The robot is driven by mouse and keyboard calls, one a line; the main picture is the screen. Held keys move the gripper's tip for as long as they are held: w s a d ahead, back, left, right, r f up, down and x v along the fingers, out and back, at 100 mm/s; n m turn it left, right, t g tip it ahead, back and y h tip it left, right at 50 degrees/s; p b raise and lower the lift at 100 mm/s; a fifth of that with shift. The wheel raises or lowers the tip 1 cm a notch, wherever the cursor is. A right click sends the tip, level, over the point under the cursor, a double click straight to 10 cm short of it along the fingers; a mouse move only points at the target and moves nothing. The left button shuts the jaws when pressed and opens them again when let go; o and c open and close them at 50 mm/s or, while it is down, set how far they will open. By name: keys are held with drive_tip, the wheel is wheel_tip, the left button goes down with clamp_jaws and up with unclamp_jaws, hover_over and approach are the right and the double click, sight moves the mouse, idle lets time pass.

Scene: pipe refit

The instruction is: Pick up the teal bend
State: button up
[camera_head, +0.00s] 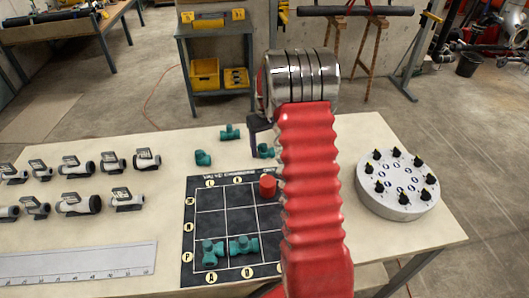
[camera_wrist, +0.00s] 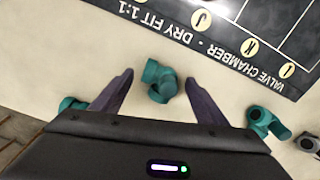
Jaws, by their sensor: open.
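A teal bend (camera_wrist: 158,88) lies on the pale tabletop just off the titled edge of the dark board. In the wrist view it shows between my gripper's two purple-grey fingers. My gripper (camera_wrist: 159,76) is open, with a finger on either side of the bend and no visible contact. I cannot tell how high the fingertips are above the table. In the head view a teal piece (camera_head: 265,151), apparently the same bend, is partly hidden by my red arm and wrist. A dark finger shows beside it.
Other teal fittings lie left (camera_wrist: 72,104) and right (camera_wrist: 262,122) of the bend. The board (camera_head: 237,222) holds a red cylinder (camera_head: 267,187) and two teal fittings. Grey valves (camera_head: 76,166) stand at left, a round grey knobbed disc (camera_head: 398,185) at right.

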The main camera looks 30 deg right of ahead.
drive_tip(key=shift+c, duration=0.7)
drive_tip(key=c, duration=1)
drive_tip(key=shift+c, duration=0.2)
wheel_tip(320, 180, up, 10)
drive_tip(key=shift+r, duration=0.1)
